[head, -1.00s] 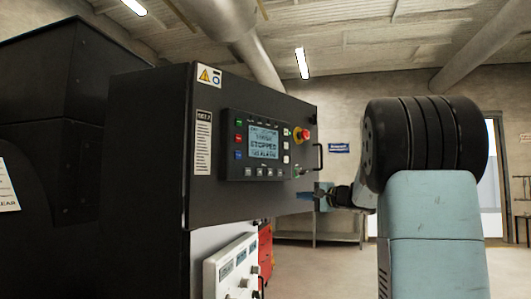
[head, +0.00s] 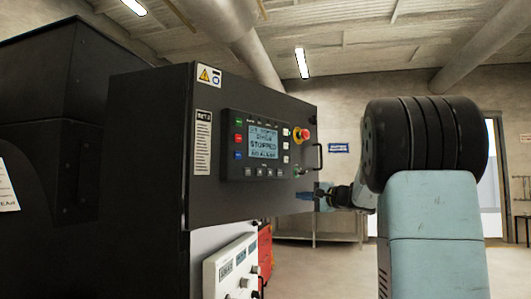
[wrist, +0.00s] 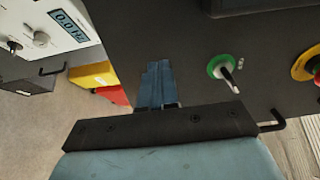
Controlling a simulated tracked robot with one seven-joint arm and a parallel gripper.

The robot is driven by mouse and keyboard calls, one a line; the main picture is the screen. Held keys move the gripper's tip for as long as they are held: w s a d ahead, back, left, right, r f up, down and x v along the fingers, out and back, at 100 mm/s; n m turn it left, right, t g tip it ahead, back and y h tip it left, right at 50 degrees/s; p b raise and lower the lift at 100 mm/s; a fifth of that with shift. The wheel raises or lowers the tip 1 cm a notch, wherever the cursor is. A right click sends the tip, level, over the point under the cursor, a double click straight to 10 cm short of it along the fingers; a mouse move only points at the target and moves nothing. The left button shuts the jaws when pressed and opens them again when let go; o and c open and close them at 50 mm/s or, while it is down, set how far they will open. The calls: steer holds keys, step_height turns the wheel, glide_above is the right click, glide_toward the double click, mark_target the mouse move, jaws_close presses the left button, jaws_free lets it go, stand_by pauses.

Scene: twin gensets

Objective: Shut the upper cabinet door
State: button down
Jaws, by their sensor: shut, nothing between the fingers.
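The upper cabinet door (head: 215,205) is a black panel with a control screen, lamps and a red emergency knob. It stands out from the cabinet body (head: 150,180), swung open from its left edge; the exact angle is hard to tell. A black bar handle (head: 319,158) is on its right edge and also shows in the wrist view (wrist: 273,123). My gripper (head: 305,195) is shut and empty at the door's lower right corner. In the wrist view its blue fingers (wrist: 158,82) lie over the door's face, left of the green key switch (wrist: 222,66). Contact cannot be told.
A white meter panel (head: 228,272) is below the door. Red equipment (head: 265,250) stands beyond it, with a yellow part (wrist: 92,75) in the wrist view. A grey bench (head: 340,228) is by the back wall. Open floor (head: 325,270) lies at the right.

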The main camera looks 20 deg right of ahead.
steer(key=shift+x, duration=1.05)
steer(key=v, duration=0.9)
steer(key=shift+s+a, duration=0.2)
steer(key=shift+a, duration=0.05)
stand_by(0.4)
steer(key=s+a+f+n+g+h, duration=0.1)
steer(key=s+a+f+n+g, duration=0.4)
steer(key=a, duration=0.6)
steer(key=s+a+f+n+g, duration=0.1)
steer(key=s+a+f+g, duration=0.2)
steer(key=s+a+f, duration=0.55)
steer(key=s+a+f+n+g+h, duration=0.1)
steer(key=s+f+n+h, duration=0.2)
steer(key=s, duration=0.6)
steer(key=s+a+f+n+g+h, duration=0.1)
steer(key=s+f+n+h, duration=0.2)
steer(key=s+f, duration=0.3)
steer(key=s, duration=0.2)
steer(key=shift+s+a+n+g+h, duration=0.3)
steer(key=shift+s+a+n+h, duration=0.1)
